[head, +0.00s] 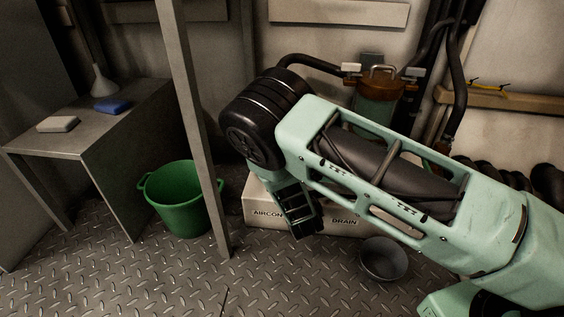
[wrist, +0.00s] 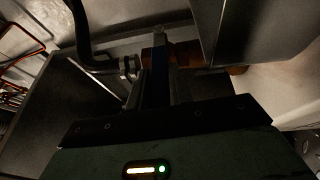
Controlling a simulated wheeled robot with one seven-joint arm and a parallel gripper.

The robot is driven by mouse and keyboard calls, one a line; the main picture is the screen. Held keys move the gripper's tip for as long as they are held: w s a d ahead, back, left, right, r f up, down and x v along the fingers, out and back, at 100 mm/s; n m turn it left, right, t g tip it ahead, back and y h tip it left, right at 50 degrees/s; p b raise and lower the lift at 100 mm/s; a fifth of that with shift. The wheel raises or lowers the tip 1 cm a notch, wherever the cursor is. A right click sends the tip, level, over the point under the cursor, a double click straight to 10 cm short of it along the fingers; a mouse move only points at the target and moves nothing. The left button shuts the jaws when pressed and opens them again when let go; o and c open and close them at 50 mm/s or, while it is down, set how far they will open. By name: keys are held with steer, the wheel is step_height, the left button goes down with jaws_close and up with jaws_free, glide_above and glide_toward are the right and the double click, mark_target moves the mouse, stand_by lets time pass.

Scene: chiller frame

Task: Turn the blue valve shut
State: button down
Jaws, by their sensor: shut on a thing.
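The blue valve (wrist: 160,73) shows in the wrist view as a dark blue, narrow handle in deep shadow, in front of a copper-coloured pipe (wrist: 185,54). My gripper (wrist: 159,88) is shut on this handle, with a finger on either side of it. The handle points roughly along the fingers in this view; its exact angle to the pipe is hard to tell. In the head view my gripper (head: 300,212) hangs low in front of a pale box marked AIRCON DRAIN (head: 345,221). My arm hides the valve there.
A dark bowl (head: 384,262) stands on the tread-plate floor right of my gripper. A green bucket (head: 183,203) and a grey upright post (head: 196,120) stand left. A metal table (head: 105,125) holds a blue block (head: 113,106), a pale block (head: 57,123) and a funnel (head: 102,84).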

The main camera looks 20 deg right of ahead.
steer(key=shift+d+f, duration=0.15)
steer(key=shift+f, duration=0.3)
steer(key=c, duration=1.3)
jaws_free()
steer(key=shift+f, duration=0.1)
steer(key=shift+r, duration=0.25)
steer(key=shift+s+f+p, duration=0.2)
steer(key=shift+s+p, duration=1.15)
steer(key=shift+s, duration=1.55)
steer(key=shift+s+f+p, duration=0.25)
steer(key=shift+s+p, duration=1.1)
steer(key=shift+s, duration=1.55)
steer(key=shift+s+f+p, duration=0.2)
steer(key=shift+s+p, duration=1.15)
steer(key=shift+s, duration=1.55)
